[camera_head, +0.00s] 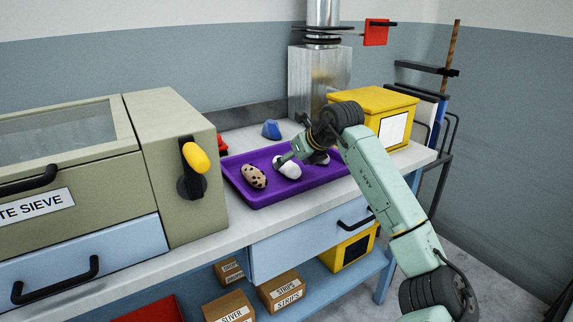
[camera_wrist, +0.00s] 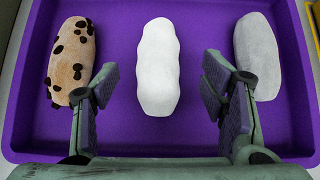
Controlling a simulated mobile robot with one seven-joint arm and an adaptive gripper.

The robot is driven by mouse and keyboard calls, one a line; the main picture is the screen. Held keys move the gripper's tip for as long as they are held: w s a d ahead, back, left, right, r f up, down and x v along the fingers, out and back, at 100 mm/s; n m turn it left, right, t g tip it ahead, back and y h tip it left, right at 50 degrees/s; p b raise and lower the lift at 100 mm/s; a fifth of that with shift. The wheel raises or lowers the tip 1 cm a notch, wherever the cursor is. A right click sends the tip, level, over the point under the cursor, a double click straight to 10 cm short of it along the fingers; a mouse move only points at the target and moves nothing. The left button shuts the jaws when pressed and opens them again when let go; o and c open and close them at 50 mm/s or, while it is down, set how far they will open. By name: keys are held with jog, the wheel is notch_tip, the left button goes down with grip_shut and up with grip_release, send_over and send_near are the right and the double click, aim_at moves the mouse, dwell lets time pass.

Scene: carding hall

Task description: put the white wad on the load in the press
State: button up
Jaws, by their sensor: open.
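The white wad (camera_wrist: 158,68) lies in the middle of a purple tray (camera_wrist: 118,122), between a spotted tan wad and a grey wad. My gripper (camera_wrist: 158,84) is open and empty, with one finger on each side of the white wad's near end and a gap on both sides. In the head view the white wad (camera_head: 287,167) lies in the tray (camera_head: 262,198), partly overlapped by my gripper (camera_head: 296,150). I cannot make out the press or its load for certain in either view.
The spotted wad (camera_head: 254,176) lies left in the tray, the grey wad (camera_wrist: 258,52) right. A waste sieve cabinet (camera_head: 180,110) with a yellow-handled lever stands left. Behind are a blue object (camera_head: 271,129), a metal column (camera_head: 318,75) and a yellow box (camera_head: 372,103).

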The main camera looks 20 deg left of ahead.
jog(key=shift+x, duration=1.45)
jog(key=shift+c, duration=0.2)
jog(key=c, duration=1.3)
jog(key=shift+r, duration=0.1)
